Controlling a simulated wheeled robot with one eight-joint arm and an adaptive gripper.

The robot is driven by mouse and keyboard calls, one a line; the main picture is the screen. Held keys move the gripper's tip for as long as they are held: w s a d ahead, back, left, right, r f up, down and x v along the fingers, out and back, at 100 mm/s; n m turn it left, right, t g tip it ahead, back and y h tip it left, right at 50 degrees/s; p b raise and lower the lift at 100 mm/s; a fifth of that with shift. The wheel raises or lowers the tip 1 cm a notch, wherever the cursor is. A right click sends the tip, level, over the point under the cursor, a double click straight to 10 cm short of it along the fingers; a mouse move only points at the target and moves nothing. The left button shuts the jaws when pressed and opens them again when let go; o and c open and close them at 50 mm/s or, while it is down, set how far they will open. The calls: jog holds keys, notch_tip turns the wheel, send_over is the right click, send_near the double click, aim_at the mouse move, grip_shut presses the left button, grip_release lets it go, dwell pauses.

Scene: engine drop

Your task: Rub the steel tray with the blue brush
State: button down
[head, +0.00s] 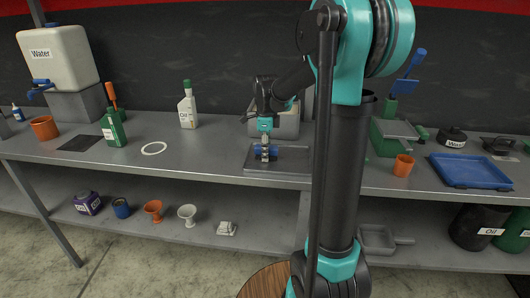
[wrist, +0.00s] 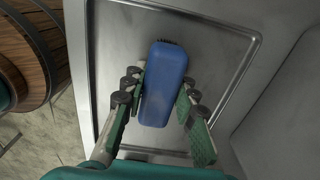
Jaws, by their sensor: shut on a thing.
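The steel tray (head: 283,171) lies on the grey workbench near the middle of the head view. In the wrist view the tray (wrist: 224,52) fills most of the picture, with its raised rim showing. The blue brush (wrist: 164,84) is over the tray, its smooth blue back toward the camera and dark bristles showing at its far end. My gripper (wrist: 163,98) has its green-padded fingers on both sides of the brush and is shut on it. In the head view my gripper (head: 265,146) is over the tray's left part. Whether the bristles touch the tray is hidden.
A white ring (head: 153,148), an oil bottle (head: 187,106) and a green bottle (head: 113,128) stand left of the tray. An orange cup (head: 403,165) and a blue tray (head: 470,171) are to the right. My arm hides part of the bench.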

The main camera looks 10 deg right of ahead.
aim_at(291, 161)
jog(key=shift+s+d+r, duration=0.1)
jog(key=shift+s+d, duration=0.1)
jog(key=shift+d, duration=0.4)
jog(key=shift+s+d+f, duration=0.1)
jog(key=shift+s+d, duration=0.15)
jog(key=shift+d, duration=0.55)
jog(key=shift+s+d+f, duration=0.1)
jog(key=shift+s+d, duration=0.15)
jog(key=shift+d, duration=0.5)
jog(key=shift+r, duration=0.1)
jog(key=shift+r, duration=0.4)
jog(key=shift+s+d, duration=0.25)
jog(key=shift+d, duration=0.55)
jog(key=shift+s+d, duration=0.25)
jog(key=shift+d, duration=0.5)
jog(key=shift+s+d, duration=0.25)
jog(key=shift+d, duration=0.55)
jog(key=shift+f, duration=0.45)
jog(key=shift+r, duration=0.15)
